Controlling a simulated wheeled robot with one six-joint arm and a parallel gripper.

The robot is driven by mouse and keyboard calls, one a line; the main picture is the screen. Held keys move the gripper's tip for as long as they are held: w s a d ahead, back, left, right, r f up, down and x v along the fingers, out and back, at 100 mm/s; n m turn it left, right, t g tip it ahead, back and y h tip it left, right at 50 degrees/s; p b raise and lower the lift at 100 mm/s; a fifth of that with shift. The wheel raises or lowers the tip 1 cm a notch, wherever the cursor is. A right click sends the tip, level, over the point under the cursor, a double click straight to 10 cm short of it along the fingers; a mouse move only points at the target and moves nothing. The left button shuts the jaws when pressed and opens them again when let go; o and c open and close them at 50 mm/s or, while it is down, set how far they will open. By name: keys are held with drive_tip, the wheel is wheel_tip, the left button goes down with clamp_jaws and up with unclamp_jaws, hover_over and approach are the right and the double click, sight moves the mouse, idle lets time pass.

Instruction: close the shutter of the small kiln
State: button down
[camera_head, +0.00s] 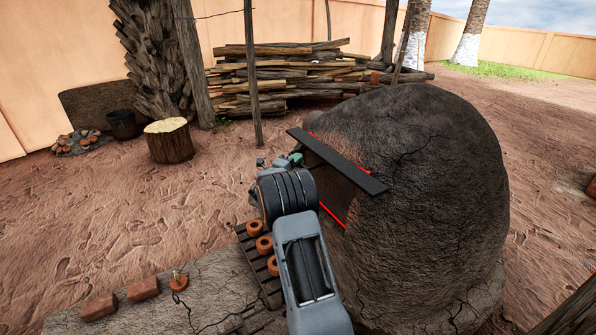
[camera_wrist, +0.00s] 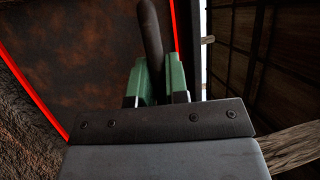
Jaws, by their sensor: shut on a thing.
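The small kiln (camera_head: 440,190) is a dark, cracked mud dome at the right. A dark flat bar (camera_head: 340,162) juts above its mouth, and red lines show around the mouth. My gripper (camera_head: 296,160) is at the left side of the mouth, partly hidden by my arm. In the wrist view my gripper's green fingers (camera_wrist: 155,84) are shut on a dark rounded handle (camera_wrist: 150,32). Behind it is a rusty dark plate, seemingly the shutter (camera_wrist: 85,45), with red lines along its edges. How far the shutter covers the mouth is hidden in the head view.
A slatted rack with clay rings (camera_head: 264,244) stands beside my arm. Bricks (camera_head: 143,289) lie on the low ledge (camera_head: 215,290). A post (camera_head: 252,75), a stump (camera_head: 169,141) and a woodpile (camera_head: 285,75) stand behind. The sandy ground at left is mostly clear.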

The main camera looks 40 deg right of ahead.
drive_tip(key=shift+w+r, duration=0.1)
drive_tip(key=shift+r, duration=0.9)
drive_tip(key=c, duration=1.1)
unclamp_jaws()
drive_tip(key=shift+c, duration=0.2)
drive_tip(key=shift+f, duration=0.2)
drive_tip(key=p+v, duration=0.2)
drive_tip(key=v, duration=1.1)
drive_tip(key=shift+s+a, duration=0.2)
drive_tip(key=shift+a, duration=0.2)
